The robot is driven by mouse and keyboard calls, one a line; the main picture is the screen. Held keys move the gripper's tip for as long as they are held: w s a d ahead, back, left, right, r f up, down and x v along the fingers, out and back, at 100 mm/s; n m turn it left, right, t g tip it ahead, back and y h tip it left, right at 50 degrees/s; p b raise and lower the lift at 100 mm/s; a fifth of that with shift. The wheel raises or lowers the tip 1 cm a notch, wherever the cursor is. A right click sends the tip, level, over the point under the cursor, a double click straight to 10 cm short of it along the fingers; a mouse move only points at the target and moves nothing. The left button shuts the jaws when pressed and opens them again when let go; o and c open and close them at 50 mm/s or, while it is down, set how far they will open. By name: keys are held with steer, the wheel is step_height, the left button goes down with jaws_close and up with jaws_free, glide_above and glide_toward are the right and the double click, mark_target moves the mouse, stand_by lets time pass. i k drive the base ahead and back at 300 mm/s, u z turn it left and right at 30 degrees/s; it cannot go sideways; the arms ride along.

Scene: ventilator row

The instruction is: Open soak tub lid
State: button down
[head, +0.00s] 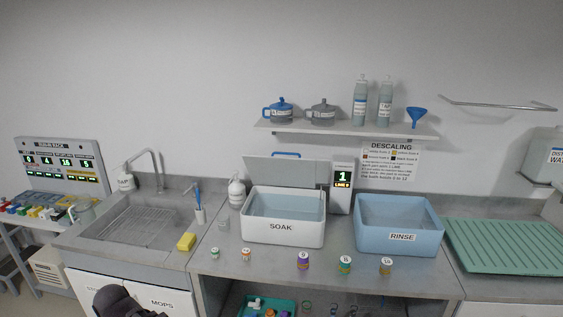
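The white soak tub (283,228), labelled SOAK, stands on the grey counter in the head view. Its grey lid (287,169) stands raised behind the tub, with a blue handle (286,154) at its top edge. The tub's inside is visible and looks pale blue. A dark rounded shape at the bottom left, in front of the cabinet doors, seems to be part of my arm. My gripper's fingers do not show, and nothing of mine touches the tub or the lid.
A blue RINSE tub (402,238) stands right of the soak tub. A display unit (342,187) stands between them. Several small labelled pots, one of them purple-banded (303,260), line the counter front. A sink (135,225) is left. A shelf (345,128) with jugs and bottles hangs above.

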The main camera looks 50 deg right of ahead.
mark_target(272, 170)
steer(key=u, duration=0.1)
steer(key=k, duration=1.15)
steer(key=z, duration=2.1)
steer(key=i, duration=0.75)
steer(key=u, duration=0.1)
